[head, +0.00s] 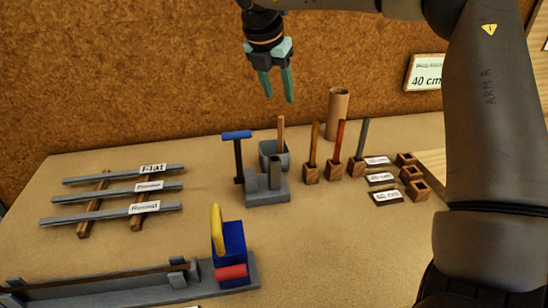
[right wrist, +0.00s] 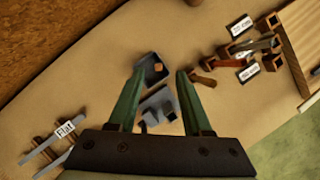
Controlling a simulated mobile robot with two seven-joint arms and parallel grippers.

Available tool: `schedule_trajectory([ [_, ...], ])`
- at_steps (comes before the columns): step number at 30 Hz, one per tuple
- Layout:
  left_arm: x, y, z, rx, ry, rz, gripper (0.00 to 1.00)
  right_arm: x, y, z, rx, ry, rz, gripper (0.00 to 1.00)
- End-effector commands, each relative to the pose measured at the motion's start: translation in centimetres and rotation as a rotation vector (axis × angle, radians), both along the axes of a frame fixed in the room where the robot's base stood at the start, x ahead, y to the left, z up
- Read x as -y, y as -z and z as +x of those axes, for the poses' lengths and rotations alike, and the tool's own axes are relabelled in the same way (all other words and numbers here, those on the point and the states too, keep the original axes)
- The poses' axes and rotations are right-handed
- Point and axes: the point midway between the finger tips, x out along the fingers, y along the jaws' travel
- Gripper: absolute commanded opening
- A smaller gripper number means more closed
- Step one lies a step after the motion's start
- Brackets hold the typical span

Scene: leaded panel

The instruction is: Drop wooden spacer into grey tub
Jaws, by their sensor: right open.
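The wooden spacer (head: 281,131) is a thin light-brown stick. It stands upright in the grey tub (head: 268,153), with its upper part above the rim. In the right wrist view the spacer's end (right wrist: 157,68) shows inside the tub (right wrist: 148,63), between my fingertips in the picture. My right gripper (head: 277,98) hangs above the tub, fingers pointing down, open and empty, apart from the spacer. It also shows in the right wrist view (right wrist: 161,72). The spacer's lower end is hidden by the tub wall. My left gripper is not in view.
A grey tool with a blue-topped lever (head: 237,135) stands close in front of the tub. Wooden blocks (head: 334,170) holding upright sticks are to its right, with a tall cardboard tube (head: 338,108) behind. A rack of labelled bars (head: 110,203) lies left.

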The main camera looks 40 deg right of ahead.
Motion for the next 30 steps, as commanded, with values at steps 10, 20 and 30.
schedule_trajectory([
  [10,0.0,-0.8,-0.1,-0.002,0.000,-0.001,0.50,-2.3,-6.2,-0.9,0.000,0.000,0.002,0.50],
  [20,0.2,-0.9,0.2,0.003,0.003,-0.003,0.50,-2.7,-7.1,-1.1,0.000,0.001,0.001,0.50],
  [30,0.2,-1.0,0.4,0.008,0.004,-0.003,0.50,-2.7,-7.1,-1.1,0.000,0.001,0.001,0.50],
])
